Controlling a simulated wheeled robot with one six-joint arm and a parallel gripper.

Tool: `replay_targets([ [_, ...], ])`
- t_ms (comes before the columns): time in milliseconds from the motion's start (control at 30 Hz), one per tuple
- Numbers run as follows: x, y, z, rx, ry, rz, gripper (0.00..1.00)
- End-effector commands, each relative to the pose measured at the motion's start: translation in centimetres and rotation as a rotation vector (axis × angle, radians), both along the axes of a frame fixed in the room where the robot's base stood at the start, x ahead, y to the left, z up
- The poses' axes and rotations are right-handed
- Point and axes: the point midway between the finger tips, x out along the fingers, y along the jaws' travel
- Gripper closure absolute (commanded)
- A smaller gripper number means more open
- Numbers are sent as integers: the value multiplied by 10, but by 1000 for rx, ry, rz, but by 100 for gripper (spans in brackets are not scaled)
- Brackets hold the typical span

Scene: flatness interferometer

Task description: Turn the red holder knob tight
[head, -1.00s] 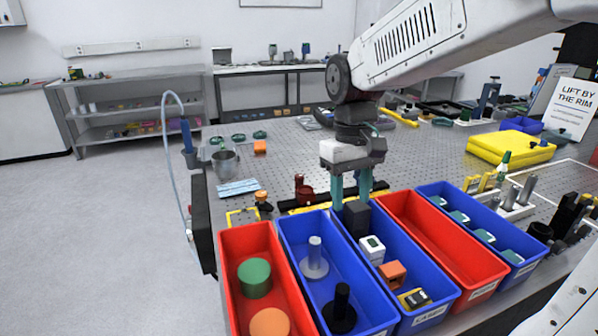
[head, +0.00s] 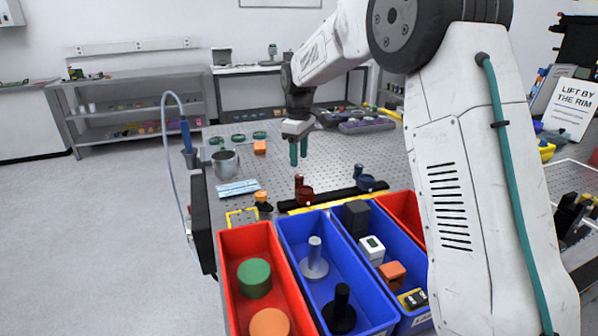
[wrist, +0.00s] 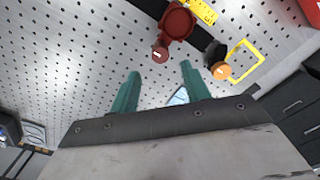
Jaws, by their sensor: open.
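The dark red holder (head: 304,193) stands on a black rail on the perforated table, with its red knob (head: 299,179) on an upright post. In the wrist view the red holder (wrist: 178,22) is at the top centre, and its round red knob (wrist: 159,54) with a pale mark faces the camera. My gripper (head: 298,153) hangs above the table, just behind and above the red holder in the head view. Its two teal fingers are apart and empty. In the wrist view the gripper (wrist: 160,82) has the red knob beyond its fingertips, not touching.
A blue holder (head: 367,182) sits farther right on the black rail (head: 330,199). An orange-topped black piece (head: 262,198) stands left of the red holder. Bins, including a blue one (head: 290,240), line the front. A metal cup (head: 225,162) stands behind left.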

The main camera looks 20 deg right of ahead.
Motion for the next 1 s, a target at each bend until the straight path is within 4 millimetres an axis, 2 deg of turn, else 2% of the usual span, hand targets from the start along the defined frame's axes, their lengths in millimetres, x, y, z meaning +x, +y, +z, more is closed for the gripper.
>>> replay_targets([
  [100,-1,0,-22,0,4,-1,53],
  [300,-1,0,-49,0,3,-2,53],
  [467,-1,0,-58,0,3,-3,53],
  [700,-1,0,-58,0,1,-3,53],
  [867,-1,0,-58,0,1,-3,98],
  [1000,-1,0,-58,0,1,-4,98],
])
